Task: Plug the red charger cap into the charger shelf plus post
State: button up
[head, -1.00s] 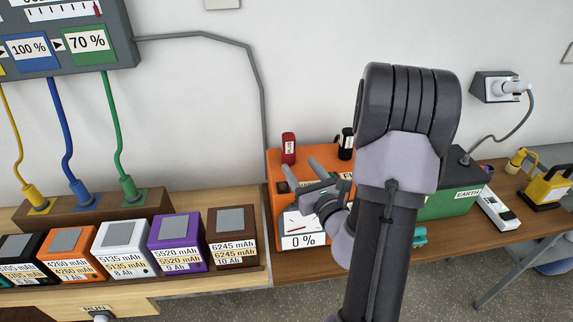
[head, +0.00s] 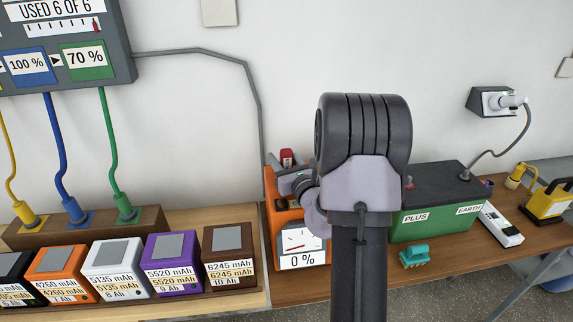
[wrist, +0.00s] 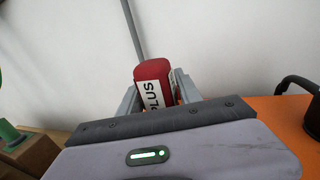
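The red charger cap (wrist: 153,84), labelled PLUS, stands between the two fingers of my gripper (wrist: 156,88) in the wrist view. The fingers lie close against both its sides, with little or no gap. In the head view the cap (head: 287,158) shows at the back left of the orange charger (head: 283,223), which reads 0 %. My gripper is mostly hidden there behind my arm. Whether the cap's lower end touches the charger is hidden. The plus post of the charger shelf cannot be made out.
A green box (head: 440,225) labelled PLUS and EARTH stands to the right, with a teal brush-like item (head: 415,255) before it. Several labelled batteries stand at left, the brown one (head: 230,256) nearest the charger. A black cap (wrist: 298,97) stands at right in the wrist view.

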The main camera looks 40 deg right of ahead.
aim_at(284, 149)
grip_shut()
notch_tip(284, 149, up, 4)
jog(key=p, duration=0.3)
jog(key=shift+f, duration=0.2)
jog(key=v, duration=0.3)
jog(key=b+v, duration=0.1)
jog(key=v, duration=0.3)
jog(key=b+v, duration=0.1)
jog(key=v, duration=0.2)
jog(key=shift+s+d+r, duration=0.25)
jog(key=shift+d, duration=0.05)
jog(key=b+v, duration=0.1)
jog(key=b, duration=0.1)
jog(key=b+v, duration=0.1)
jog(key=b, duration=0.1)
jog(key=b+v, duration=0.1)
jog(key=b, duration=0.1)
jog(key=shift+s+f, duration=0.3)
jog(key=b, duration=0.2)
jog(key=s+b, duration=0.1)
jog(key=b, duration=0.1)
jog(key=shift+a+r, duration=0.25)
jog(key=shift+s+a+r+b, duration=0.1)
jog(key=shift+s+r+b, duration=0.45)
jog(key=shift+b, duration=0.2)
